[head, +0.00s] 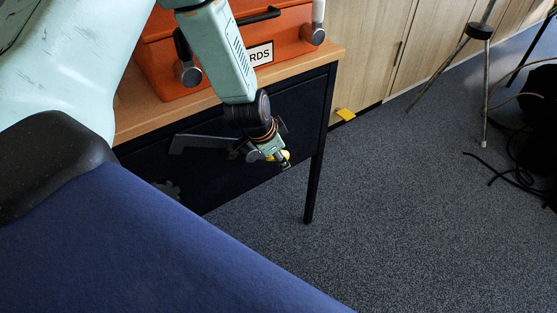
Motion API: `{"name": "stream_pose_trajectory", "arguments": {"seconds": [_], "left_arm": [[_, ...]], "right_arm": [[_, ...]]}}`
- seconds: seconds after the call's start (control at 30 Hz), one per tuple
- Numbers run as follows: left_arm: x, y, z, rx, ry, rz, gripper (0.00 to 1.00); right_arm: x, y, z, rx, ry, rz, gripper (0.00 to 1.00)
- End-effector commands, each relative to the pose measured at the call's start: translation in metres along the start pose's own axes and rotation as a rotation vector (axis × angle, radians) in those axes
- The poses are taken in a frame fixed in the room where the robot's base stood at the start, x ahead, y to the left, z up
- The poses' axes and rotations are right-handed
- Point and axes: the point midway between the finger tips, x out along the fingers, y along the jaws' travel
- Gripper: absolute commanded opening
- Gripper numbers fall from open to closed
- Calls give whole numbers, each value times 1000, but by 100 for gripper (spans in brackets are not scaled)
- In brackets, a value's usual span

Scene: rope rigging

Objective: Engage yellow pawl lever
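A small yellow knob (285,155) shows at the fingers of my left gripper (282,160), in front of the dark panel below the wooden top. It looks like the end of the yellow pawl lever; the rest of the lever is hidden behind the gripper. The gripper points down and right and overlaps the knob. I cannot tell whether its fingers are closed on the knob or only beside it. A grey bar (200,141) runs along the panel to the left of the gripper. A grey toothed part (168,188) shows lower left, partly hidden. My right gripper is not in view.
An orange case (160,62) stands on the wooden top (137,115). A dark table leg (318,150) stands just right of the gripper. A yellow piece (345,114) sits by the cabinets. A tripod (480,32) and black cables (520,172) are at right. The carpet (400,220) between is clear.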

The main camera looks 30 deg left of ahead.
Motion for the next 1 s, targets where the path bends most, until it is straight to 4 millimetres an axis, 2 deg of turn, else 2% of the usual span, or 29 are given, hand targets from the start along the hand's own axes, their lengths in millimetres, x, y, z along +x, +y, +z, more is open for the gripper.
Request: {"name": "stream_pose_trajectory", "arguments": {"seconds": [0.03, 0.17, 0.53, 1.0], "left_arm": [[7, 0, 1, 0, 0, 0, 50], [12, -1, 1, 0, 0, 0, 50], [14, -2, 0, 0, 0, 0, 50], [13, -2, 0, 0, 0, 0, 10]], "right_arm": [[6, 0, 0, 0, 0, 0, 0], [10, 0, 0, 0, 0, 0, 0], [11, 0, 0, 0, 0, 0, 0], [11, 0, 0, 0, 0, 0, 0]]}}
